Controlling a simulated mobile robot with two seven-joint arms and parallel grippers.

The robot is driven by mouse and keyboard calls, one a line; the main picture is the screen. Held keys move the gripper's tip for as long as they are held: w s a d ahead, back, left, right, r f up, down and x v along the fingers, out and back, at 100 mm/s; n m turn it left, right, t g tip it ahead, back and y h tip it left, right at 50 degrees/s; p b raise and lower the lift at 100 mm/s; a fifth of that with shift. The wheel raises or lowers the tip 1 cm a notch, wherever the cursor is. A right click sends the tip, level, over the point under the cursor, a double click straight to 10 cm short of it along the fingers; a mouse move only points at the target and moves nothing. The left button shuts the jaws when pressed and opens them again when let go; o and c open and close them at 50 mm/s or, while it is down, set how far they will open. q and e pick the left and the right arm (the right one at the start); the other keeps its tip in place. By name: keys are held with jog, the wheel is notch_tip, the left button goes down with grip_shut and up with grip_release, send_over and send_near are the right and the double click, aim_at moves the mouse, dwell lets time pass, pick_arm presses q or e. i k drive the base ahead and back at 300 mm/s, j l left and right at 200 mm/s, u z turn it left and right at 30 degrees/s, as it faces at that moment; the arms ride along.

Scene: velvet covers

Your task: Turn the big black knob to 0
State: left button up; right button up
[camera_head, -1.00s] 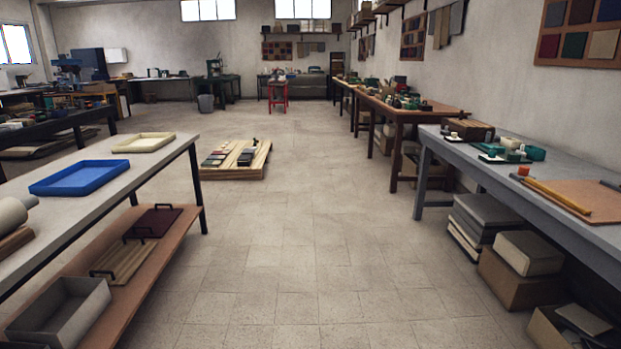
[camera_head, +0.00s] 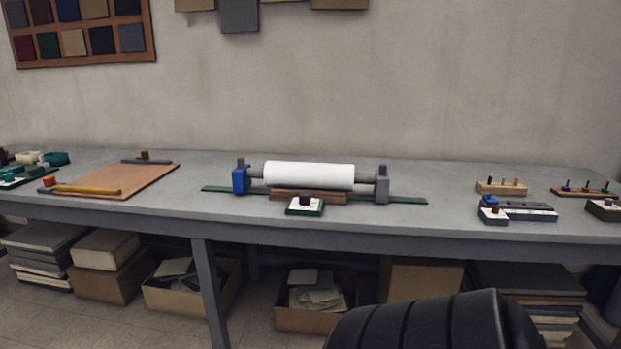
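A black knob (camera_head: 305,200) sits on a small white plate with a green base (camera_head: 305,209), near the front edge of the grey bench (camera_head: 440,176). It is in front of a roller stand, at the middle of the head view. Its marks and its setting are too small to read. A smaller blue knob (camera_head: 490,201) shows on another device further right. Neither of my grippers is in view.
The stand holds a white roll (camera_head: 309,176) between a blue post (camera_head: 240,180) and a grey post (camera_head: 382,184). A brown board (camera_head: 125,182) lies to the left. A wooden block with pegs (camera_head: 501,188) stands to the right. Boxes (camera_head: 315,318) fill the space below.

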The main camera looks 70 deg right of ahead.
aim_at(305, 197)
jog(key=z, duration=2.2)
jog(key=i, duration=0.55)
jog(key=l+z, duration=0.05)
